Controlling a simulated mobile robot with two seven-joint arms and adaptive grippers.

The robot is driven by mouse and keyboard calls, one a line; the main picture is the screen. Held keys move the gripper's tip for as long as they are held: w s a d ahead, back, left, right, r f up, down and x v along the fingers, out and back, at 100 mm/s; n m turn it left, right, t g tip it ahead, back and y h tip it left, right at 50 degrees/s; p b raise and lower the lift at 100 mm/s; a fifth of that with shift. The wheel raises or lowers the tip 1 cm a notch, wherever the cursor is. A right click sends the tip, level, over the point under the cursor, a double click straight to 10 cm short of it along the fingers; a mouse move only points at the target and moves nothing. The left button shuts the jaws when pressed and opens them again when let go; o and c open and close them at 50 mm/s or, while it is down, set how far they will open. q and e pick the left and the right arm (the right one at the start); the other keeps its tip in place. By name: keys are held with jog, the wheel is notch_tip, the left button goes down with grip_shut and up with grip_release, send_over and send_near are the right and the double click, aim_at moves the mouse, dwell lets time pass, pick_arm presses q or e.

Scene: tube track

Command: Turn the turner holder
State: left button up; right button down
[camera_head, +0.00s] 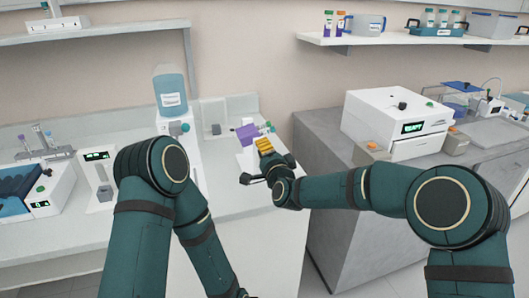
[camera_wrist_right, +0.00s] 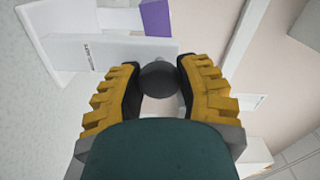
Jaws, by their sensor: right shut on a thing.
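The turner holder appears to be the white stand (camera_head: 246,158) with a purple block (camera_head: 247,134) on top, on the white bench. In the right wrist view its white body (camera_wrist_right: 100,53) carries small print, and the purple block (camera_wrist_right: 156,17) shows at the top edge. My right gripper (camera_head: 264,147) is at the stand's front right side. In the wrist view its yellow fingers (camera_wrist_right: 158,85) are shut on a dark round knob (camera_wrist_right: 158,76), one finger on each side. The knob's link to the stand is partly hidden. My left arm hangs low, its gripper out of view.
A blue-liquid bottle on a dispenser (camera_head: 171,90) stands left of the holder. A grey block (camera_head: 215,130) is behind it. A white machine (camera_head: 398,112) sits on the grey counter at right. Shelves hang above. A floor gap separates the bench and counter.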

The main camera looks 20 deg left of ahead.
jog(key=shift+m, duration=7.4)
jog(key=c, duration=0.5)
grip_release()
jog(key=shift+c, duration=0.2)
jog(key=shift+s, duration=0.15)
jog(key=v, duration=1.1)
jog(key=shift+s+d, duration=0.25)
jog(key=shift+d, duration=0.05)
